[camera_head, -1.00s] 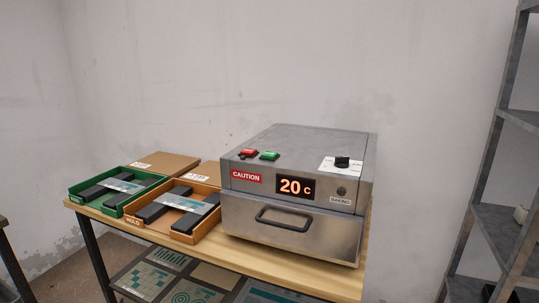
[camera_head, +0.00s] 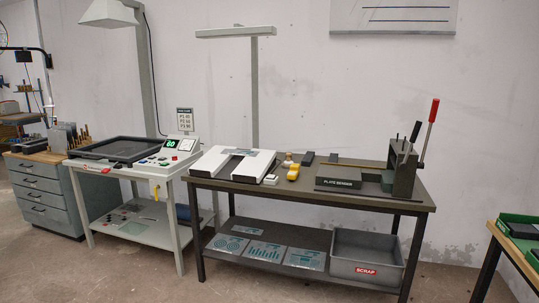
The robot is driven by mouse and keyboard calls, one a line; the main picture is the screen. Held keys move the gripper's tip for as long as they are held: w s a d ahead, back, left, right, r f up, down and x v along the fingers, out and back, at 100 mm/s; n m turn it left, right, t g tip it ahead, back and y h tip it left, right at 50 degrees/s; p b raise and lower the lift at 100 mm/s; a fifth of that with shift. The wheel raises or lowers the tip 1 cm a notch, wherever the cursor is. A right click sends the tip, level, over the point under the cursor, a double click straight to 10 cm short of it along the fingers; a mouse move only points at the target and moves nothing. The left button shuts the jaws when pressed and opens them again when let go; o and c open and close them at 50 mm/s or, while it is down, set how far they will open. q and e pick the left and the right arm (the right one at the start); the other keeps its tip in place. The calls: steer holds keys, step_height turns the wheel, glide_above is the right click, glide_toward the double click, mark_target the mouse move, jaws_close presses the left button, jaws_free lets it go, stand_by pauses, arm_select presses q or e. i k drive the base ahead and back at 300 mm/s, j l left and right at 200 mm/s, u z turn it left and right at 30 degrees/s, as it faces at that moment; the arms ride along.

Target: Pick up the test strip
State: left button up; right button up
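I cannot pick out the test strip for certain. A small greyish flat piece (camera_head: 240,151) lies at the top of a white sloped stand (camera_head: 212,163) on the dark bench, too small to identify. Part of a green tray (camera_head: 517,224) with a dark block shows at the right edge; whether a strip lies in it I cannot tell. Neither of my grippers is in view.
The dark bench (camera_head: 300,196) also bears a plate bender (camera_head: 352,178) with a red-handled lever and small yellow items (camera_head: 293,173). Patterned plates (camera_head: 264,250) and a grey scrap bin (camera_head: 366,258) sit on its lower shelf. A white processing table (camera_head: 160,171) stands left. Floor in front is clear.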

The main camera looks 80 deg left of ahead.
mark_target(230, 152)
steer(key=u, duration=2.85)
steer(key=i+j+u, duration=0.2)
steer(key=i, duration=0.2)
steer(key=i+u, duration=0.2)
steer(key=i, duration=0.2)
steer(key=i+j+z, duration=0.1)
steer(key=i, duration=0.45)
steer(key=i+j+z, duration=0.1)
steer(key=i+j, duration=0.15)
steer(key=i, duration=0.25)
steer(key=i+j+z, duration=0.1)
steer(key=i, duration=0.4)
steer(key=i+j+z, duration=0.15)
steer(key=i+j, duration=0.25)
steer(key=i, duration=0.15)
